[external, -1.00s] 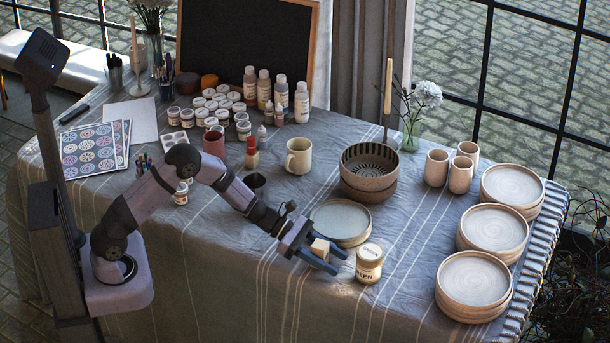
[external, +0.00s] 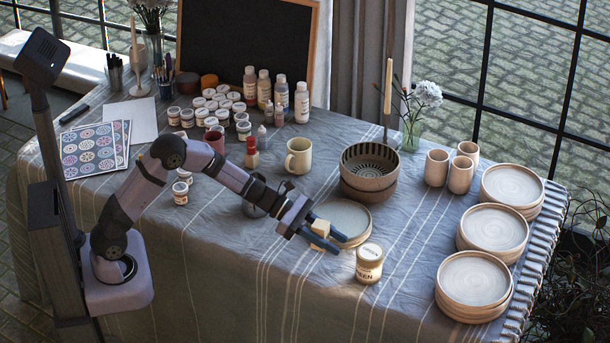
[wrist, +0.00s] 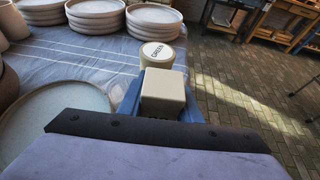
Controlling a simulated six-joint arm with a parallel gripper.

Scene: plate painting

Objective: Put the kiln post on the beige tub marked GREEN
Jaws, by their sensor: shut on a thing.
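The kiln post is a small beige block (external: 320,229). My gripper (external: 326,236) is shut on it and holds it above the table, left of the tub. The beige tub marked GREEN (external: 369,264) stands upright on the cloth near the front edge, with its lid on. In the wrist view the post (wrist: 163,92) is between my blue fingers, and the tub's lid (wrist: 157,51) with the word GREEN shows just beyond it. The post and the tub look apart in the external view. The tub's lower part is hidden behind the post in the wrist view.
A shallow round plate (external: 341,220) lies behind my gripper. A patterned bowl stack (external: 369,184) stands farther back. Stacks of plates (external: 473,282) stand to the right, with bare striped cloth (external: 413,258) between them and the tub.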

